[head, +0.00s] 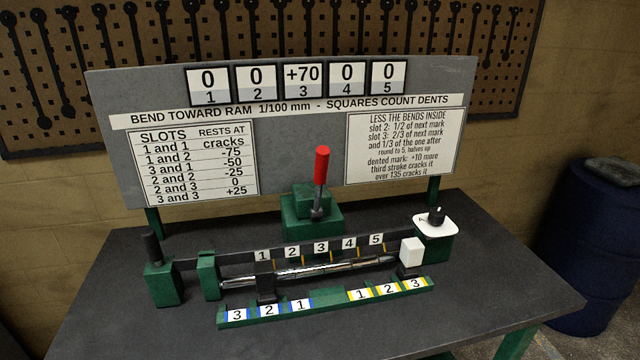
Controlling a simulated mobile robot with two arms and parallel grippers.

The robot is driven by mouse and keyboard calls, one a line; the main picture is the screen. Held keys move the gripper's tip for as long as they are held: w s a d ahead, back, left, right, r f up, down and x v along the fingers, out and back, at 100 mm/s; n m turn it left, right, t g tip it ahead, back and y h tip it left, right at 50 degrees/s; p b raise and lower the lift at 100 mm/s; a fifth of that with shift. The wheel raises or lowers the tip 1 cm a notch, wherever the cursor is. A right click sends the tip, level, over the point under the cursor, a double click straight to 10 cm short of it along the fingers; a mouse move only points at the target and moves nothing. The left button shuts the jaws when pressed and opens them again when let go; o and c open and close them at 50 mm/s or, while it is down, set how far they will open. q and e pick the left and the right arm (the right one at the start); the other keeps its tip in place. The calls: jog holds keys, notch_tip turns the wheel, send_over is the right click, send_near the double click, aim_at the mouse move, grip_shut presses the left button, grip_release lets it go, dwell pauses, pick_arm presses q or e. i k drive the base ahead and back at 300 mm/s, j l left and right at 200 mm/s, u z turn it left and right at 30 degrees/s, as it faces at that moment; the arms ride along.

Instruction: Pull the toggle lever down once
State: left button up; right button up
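The toggle lever (320,180) stands upright at the middle of the table, with a red grip on a grey metal stem. Its stem rises from a green block (311,222). In front of it a shiny metal bar (320,272) lies across the fixture, below the marks numbered 1 to 5. A dark support (266,284) is by slot 2 of the left scale, and a white-topped block (411,252) is by slot 3 of the right scale. Neither of my grippers shows in the head view.
A grey board (290,150) behind the lever shows readings 0, 0, +70, 0, 0. A black-handled green post (162,275) stands left, a black knob on a white dial (436,222) right. The dark table (480,290) has free room at its front and right. A blue barrel (590,250) stands beyond it.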

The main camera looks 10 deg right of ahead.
aim_at(322, 157)
jog(key=i+l+u, duration=0.25)
jog(key=l, duration=0.45)
jog(key=l+u, duration=0.25)
jog(key=l, duration=0.45)
jog(key=k, duration=0.05)
